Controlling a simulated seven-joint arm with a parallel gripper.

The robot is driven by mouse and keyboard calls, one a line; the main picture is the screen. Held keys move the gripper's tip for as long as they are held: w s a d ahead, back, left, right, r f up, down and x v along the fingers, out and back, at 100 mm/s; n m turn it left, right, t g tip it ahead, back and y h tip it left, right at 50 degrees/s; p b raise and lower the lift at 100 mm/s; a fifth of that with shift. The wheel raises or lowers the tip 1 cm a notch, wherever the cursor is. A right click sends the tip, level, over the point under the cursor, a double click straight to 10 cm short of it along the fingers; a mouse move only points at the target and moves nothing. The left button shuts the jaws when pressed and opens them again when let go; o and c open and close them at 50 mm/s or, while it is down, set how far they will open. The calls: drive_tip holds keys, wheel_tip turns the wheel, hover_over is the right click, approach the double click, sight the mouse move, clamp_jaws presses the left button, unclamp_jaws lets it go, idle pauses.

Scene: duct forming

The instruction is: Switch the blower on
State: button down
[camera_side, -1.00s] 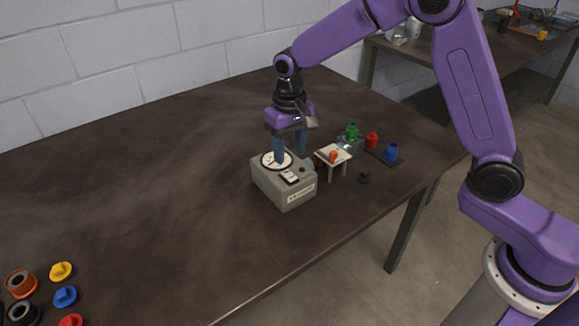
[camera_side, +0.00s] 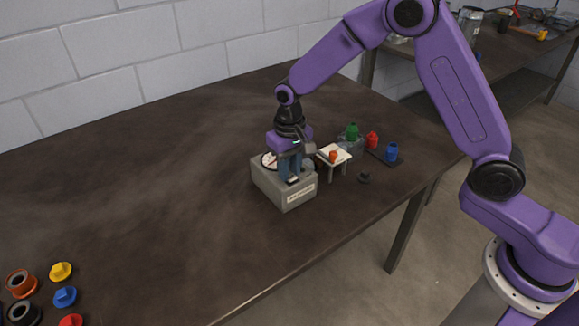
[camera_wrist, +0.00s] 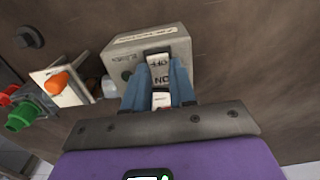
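The grey blower box (camera_side: 283,192) stands on the table, with a round white disc (camera_side: 267,161) on its top, partly hidden by my gripper. In the wrist view the rocker switch (camera_wrist: 159,73) on the box top shows OFF and ON lettering and a bit of red. My gripper (camera_side: 291,178) points down over the switch. In the wrist view its two blue fingers (camera_wrist: 159,68) stand apart, one on each side of the switch, with nothing held between them. Whether the fingertips touch the box or switch I cannot tell.
A small white stand (camera_side: 334,154) with an orange piece is close on the right of the box.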

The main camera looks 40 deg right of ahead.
drive_tip(key=shift+w+g, duration=0.3)
drive_tip(key=shift+g, duration=0.7)
drive_tip(key=c, duration=0.9)
unclamp_jaws()
drive_tip(key=w+r, duration=0.1)
drive_tip(key=r, duration=0.4)
drive_tip(key=w+r, duration=0.1)
drive_tip(key=r, duration=0.5)
drive_tip(key=w+r, duration=0.1)
drive_tip(key=r, duration=0.5)
drive_tip(key=shift+w+r, duration=0.1)
